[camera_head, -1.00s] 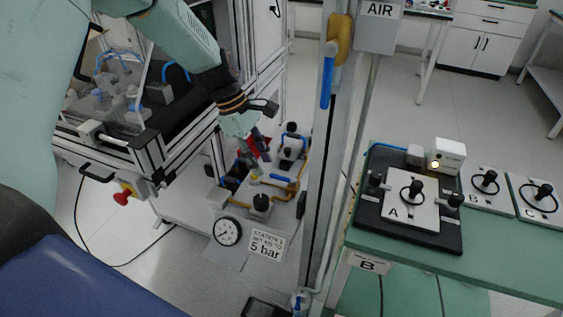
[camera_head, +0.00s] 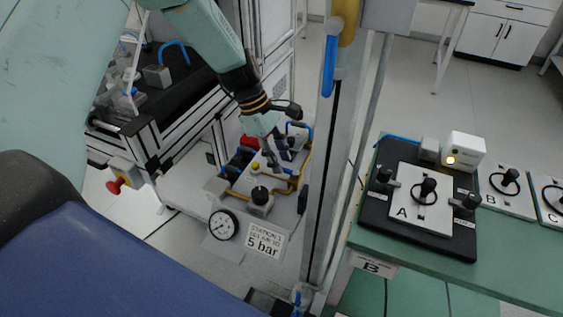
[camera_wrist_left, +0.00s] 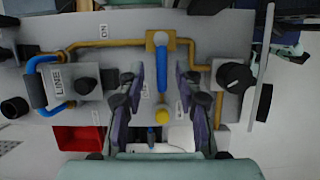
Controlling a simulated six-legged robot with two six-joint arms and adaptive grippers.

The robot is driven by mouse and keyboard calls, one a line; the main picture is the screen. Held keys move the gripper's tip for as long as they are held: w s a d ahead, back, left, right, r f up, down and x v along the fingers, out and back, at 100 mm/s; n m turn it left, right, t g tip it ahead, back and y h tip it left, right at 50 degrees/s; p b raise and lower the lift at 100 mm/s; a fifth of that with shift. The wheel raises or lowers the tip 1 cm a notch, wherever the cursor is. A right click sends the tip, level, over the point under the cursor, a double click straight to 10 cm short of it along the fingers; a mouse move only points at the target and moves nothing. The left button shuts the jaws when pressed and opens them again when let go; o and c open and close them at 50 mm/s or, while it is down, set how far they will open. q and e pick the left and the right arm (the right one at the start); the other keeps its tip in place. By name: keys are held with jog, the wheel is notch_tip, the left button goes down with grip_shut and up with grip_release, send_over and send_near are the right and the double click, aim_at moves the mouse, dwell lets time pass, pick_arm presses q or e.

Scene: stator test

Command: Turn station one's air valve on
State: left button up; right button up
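In the left wrist view, a valve with a blue lever (camera_wrist_left: 161,68) sits on a brass pipe (camera_wrist_left: 120,43) on a grey panel. The lever points down the picture from its grey pivot, across the pipe's line. An "ON" label (camera_wrist_left: 103,31) is by the pipe to the left. My left gripper (camera_wrist_left: 162,82) is open, with one finger on each side of the lever; contact cannot be told. In the head view my left gripper (camera_head: 272,160) is over the panel and hides the lever. My right gripper is not in view.
The panel carries a black knob (camera_head: 260,195), a pressure gauge (camera_head: 223,225) and a "5 bar" sign (camera_head: 263,240). A post with another blue handle (camera_head: 329,66) stands just right. A green bench (camera_head: 510,262) with test plates is farther right. A red emergency button (camera_head: 115,186) is left.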

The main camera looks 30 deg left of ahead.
pick_arm(q)
jog(key=shift+d+f, duration=0.1)
jog(key=shift+f, duration=0.35)
jog(key=shift+s, duration=0.25)
jog(key=shift+w, duration=0.1)
jog(key=shift+w+d+f, duration=0.1)
jog(key=shift+w, duration=0.05)
jog(key=shift+c, duration=1.4)
grip_shut()
